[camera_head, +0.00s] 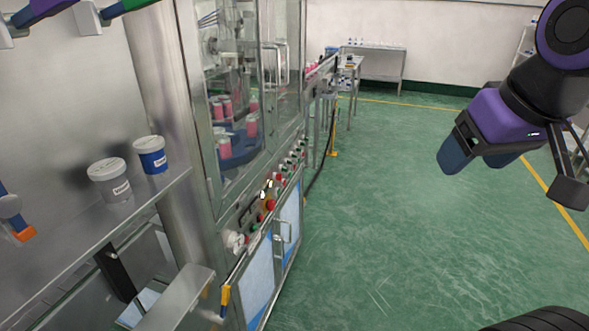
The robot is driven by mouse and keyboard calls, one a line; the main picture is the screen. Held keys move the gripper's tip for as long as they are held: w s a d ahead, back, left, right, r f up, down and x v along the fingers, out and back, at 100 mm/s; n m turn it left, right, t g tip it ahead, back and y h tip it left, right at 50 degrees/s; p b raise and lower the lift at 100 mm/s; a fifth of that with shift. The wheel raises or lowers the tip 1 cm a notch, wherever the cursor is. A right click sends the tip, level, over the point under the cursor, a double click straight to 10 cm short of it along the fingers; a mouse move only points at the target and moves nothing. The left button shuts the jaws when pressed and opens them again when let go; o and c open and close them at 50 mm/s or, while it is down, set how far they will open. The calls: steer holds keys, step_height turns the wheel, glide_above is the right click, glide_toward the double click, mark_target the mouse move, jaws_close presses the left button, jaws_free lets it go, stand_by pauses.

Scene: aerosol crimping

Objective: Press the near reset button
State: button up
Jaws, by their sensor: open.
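A row of small buttons and knobs (270,204) runs along the sloping front panel of the glass-fronted machine (233,190), left of centre. Red, green and yellowish ones show. They are too small to read, so I cannot tell which is the near reset button. A pale round knob (235,241) sits at the near end of the row. My gripper (477,163), purple and black with dark blue fingers, is at the upper right over the open floor. It is open and empty, well to the right of the panel and touching nothing.
A white tub (110,182) and a blue tub (151,157) stand on a metal shelf (135,215) at left. Cabinet doors with handles (282,234) are below the panel. Pink cans (251,127) are behind the glass. The green floor (390,240) is clear between machine and gripper.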

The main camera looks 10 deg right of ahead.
jaws_close()
stand_by(1.5)
